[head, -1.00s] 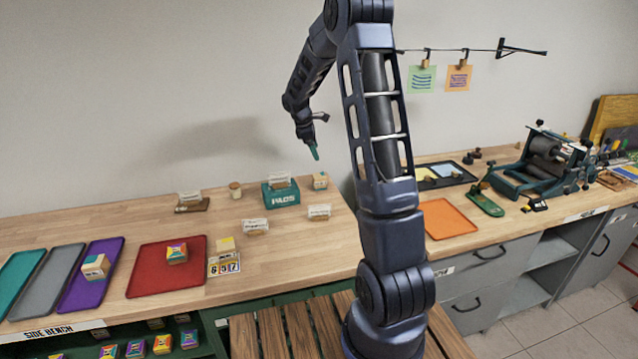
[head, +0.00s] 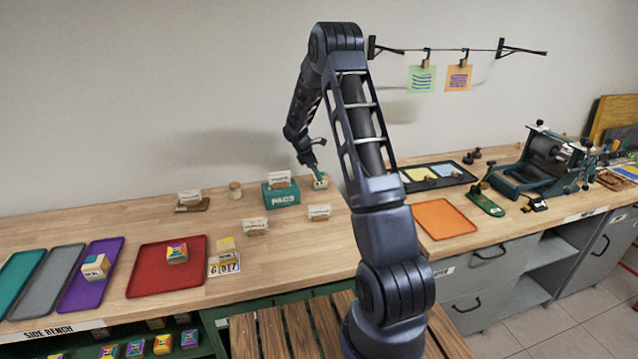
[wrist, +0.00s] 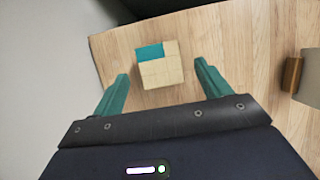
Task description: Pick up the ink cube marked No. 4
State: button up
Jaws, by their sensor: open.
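A pale wooden cube (head: 320,184) with a teal patch stands at the back right of the side bench, beside the teal PADS box (head: 281,196). In the wrist view the same cube (wrist: 160,72) sits ahead of and between the fingertips, its teal patch at the far left corner. No number can be read on it. My gripper (head: 317,172) is just above it, open and empty. In the wrist view my gripper (wrist: 158,85) has its two teal fingers spread wide, one on each side of the cube.
A multicoloured cube sits on the red tray (head: 140,285), another cube on the purple tray (head: 80,300). Card holders (head: 256,227) (head: 319,213) stand in front of the PADS box, and a small jar (head: 235,190) to its left. The wall is close behind the cube.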

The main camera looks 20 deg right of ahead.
aim_at(317, 185)
jog(key=shift+x, duration=2.7)
jog(key=shift+d+r, duration=0.1)
jog(key=shift+d, duration=0.05)
jog(key=shift+c, duration=0.3)
jog(key=c, duration=1)
